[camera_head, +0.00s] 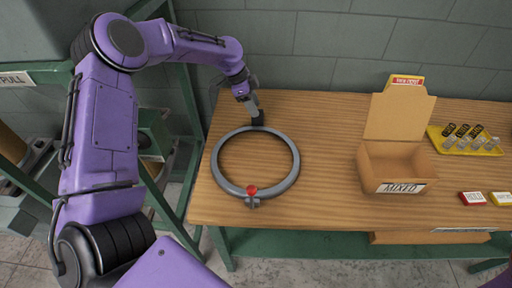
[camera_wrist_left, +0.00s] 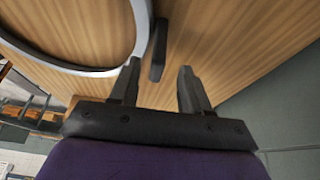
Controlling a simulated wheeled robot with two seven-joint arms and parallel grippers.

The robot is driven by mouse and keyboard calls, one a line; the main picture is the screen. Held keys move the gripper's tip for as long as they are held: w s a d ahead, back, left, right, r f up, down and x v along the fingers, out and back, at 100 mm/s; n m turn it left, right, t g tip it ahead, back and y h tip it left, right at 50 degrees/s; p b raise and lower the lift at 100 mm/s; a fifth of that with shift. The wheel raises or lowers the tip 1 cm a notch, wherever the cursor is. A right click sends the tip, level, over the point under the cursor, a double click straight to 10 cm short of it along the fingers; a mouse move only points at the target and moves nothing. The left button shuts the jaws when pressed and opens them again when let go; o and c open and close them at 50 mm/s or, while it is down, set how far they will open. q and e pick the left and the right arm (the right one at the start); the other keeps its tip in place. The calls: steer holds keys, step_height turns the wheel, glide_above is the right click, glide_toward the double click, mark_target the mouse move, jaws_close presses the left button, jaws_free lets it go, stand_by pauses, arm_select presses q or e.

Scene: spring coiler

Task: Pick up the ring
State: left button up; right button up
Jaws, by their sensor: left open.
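A large grey ring (camera_head: 293,150) lies on the left part of the wooden table. My left gripper (camera_head: 256,114) is at the far side of the ring, by the dark block. In the left wrist view the left gripper (camera_wrist_left: 158,78) is open, with its two fingers apart and nothing between their tips. The ring (camera_wrist_left: 143,25) curves just beyond the fingers, and the dark block (camera_wrist_left: 158,50) stands beside it. My right gripper is not seen.
An open cardboard box (camera_head: 400,187) marked MIXED stands right of the ring. A green frame (camera_head: 190,115) stands left of the table.

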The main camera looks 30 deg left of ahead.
arm_select(q)
steer(key=x, duration=0.3)
steer(key=shift+s+p, duration=0.15)
steer(key=shift+p, duration=0.2)
steer(key=shift+d+f, duration=0.25)
steer(key=shift+f, duration=0.1)
steer(key=shift+a, duration=0.1)
jaws_close()
steer(key=shift+r, duration=0.15)
